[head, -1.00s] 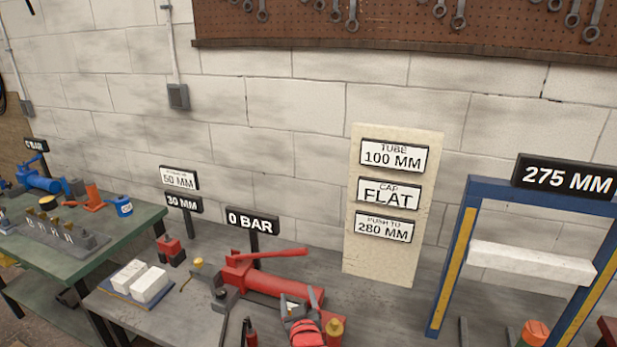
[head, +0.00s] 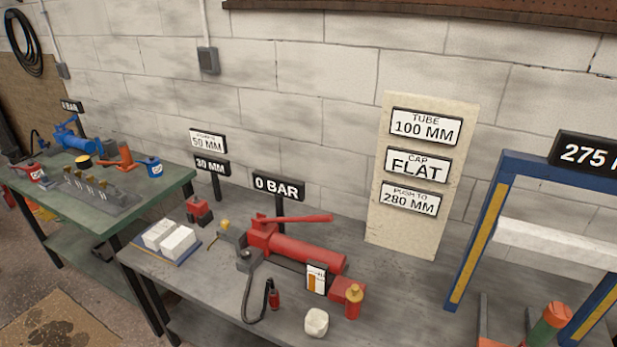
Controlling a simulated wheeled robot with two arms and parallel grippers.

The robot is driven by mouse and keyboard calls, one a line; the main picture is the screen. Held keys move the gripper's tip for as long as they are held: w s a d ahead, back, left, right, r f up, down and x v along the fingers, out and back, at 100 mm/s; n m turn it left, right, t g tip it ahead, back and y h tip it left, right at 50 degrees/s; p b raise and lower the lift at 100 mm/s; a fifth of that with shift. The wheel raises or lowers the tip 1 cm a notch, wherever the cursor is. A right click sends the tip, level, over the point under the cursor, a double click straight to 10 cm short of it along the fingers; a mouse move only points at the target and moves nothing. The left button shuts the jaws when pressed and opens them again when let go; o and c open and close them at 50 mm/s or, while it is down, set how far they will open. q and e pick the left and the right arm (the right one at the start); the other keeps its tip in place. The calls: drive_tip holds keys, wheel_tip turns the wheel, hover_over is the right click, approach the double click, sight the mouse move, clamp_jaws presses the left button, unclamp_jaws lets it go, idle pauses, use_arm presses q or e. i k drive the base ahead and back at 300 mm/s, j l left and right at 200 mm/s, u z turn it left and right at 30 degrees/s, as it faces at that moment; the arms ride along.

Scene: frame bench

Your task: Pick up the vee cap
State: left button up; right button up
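I cannot tell any piece for certain as the vee cap. A small white faceted block (head: 316,322) sits at the front of the grey bench, below the red pump (head: 300,250). Two white blocks (head: 169,239) lie side by side on a blue-edged plate at the bench's left end. An orange piece with a flat base (head: 124,156) stands on the green bench at left. The sign board (head: 405,237) reads tube 100 MM, cap FLAT, push to 280 MM. Neither of my grippers shows in the head view.
A blue press frame (head: 481,240) stands at right, with a white crossbeam (head: 548,245) and an orange-topped green cylinder (head: 550,322). A gold-topped red cylinder (head: 353,302) and a black hose (head: 247,295) are by the pump. A gap separates the green bench (head: 150,200) from the grey one.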

sight(558, 314)
drive_tip(key=z, duration=1.4)
